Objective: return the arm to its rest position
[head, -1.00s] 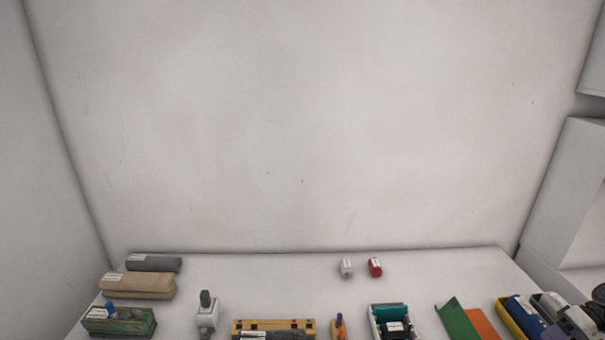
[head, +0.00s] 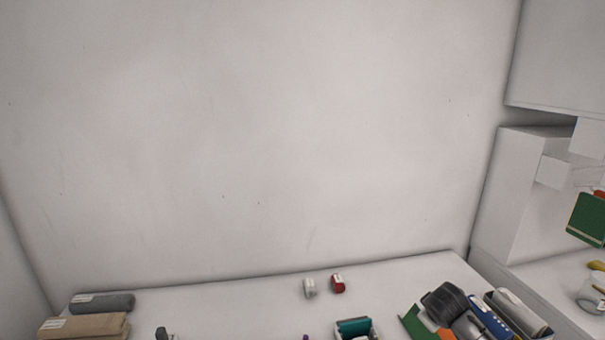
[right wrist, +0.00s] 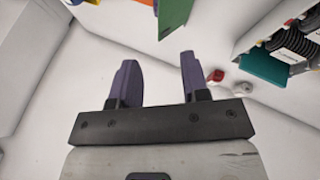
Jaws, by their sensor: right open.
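My right gripper (right wrist: 158,64) shows in the right wrist view with its two purple fingers apart and nothing between them. The white surface shows behind the fingers. A green flat piece (right wrist: 173,15) is near the fingertips in that picture; I cannot tell how far off it is. I cannot make out either gripper for sure in the head view. My left gripper is not in view.
In the head view, a white item (head: 310,288) and a red item (head: 338,283) stand near the table's back edge. A dark object (head: 445,303) and blue item (head: 489,316) crowd the right. The table's back middle is mostly clear.

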